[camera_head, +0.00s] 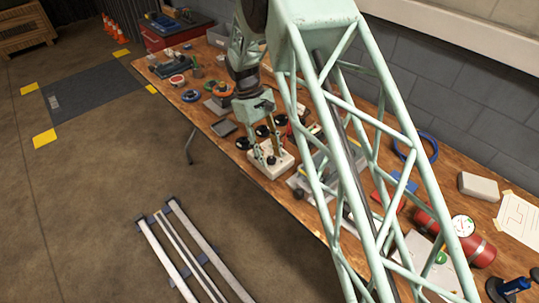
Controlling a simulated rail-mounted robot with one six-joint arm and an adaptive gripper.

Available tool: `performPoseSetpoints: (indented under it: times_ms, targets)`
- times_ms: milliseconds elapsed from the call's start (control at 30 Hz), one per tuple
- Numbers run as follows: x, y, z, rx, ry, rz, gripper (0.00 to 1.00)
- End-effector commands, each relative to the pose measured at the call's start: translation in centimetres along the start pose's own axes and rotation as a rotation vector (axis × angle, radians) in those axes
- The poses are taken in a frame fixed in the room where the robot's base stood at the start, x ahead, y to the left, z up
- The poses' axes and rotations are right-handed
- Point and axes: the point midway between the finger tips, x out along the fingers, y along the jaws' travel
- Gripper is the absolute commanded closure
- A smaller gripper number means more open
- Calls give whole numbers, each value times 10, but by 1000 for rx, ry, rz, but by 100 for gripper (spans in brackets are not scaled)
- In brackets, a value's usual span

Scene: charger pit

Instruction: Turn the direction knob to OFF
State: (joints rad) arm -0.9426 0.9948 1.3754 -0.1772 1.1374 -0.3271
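A small cream-coloured box (285,162) stands on the workbench in the middle of the view. A black knob (271,160) shows on its top; its pointer and any markings are too small to read. My gripper (268,150) points down over this box. I cannot tell whether a finger touches the knob. Part of the box top is hidden behind the fingers.
The wooden workbench (225,140) holds round black parts (243,143), a grey tray (223,127), a red cylinder (455,237) and a blue ring (428,150). My pale green lattice arm covers the bench right of the box. Metal rails (182,250) lie on open floor.

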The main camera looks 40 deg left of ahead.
Motion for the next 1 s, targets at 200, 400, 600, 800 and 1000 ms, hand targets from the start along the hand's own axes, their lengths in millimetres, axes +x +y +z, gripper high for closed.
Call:
performPoseSetpoints:
  times_ms: [200, 400, 600, 800, 1000]
  targets:
    - [0, 0, 0, 0, 0, 0, 75]
    - [0, 0, 0, 0, 0, 0, 90]
    - [0, 0, 0, 8, 0, -4, 90]
    - [-1, 1, 0, 53, 0, -22, 90]
    - [-2, 2, 0, 152, 1, -63, 90]
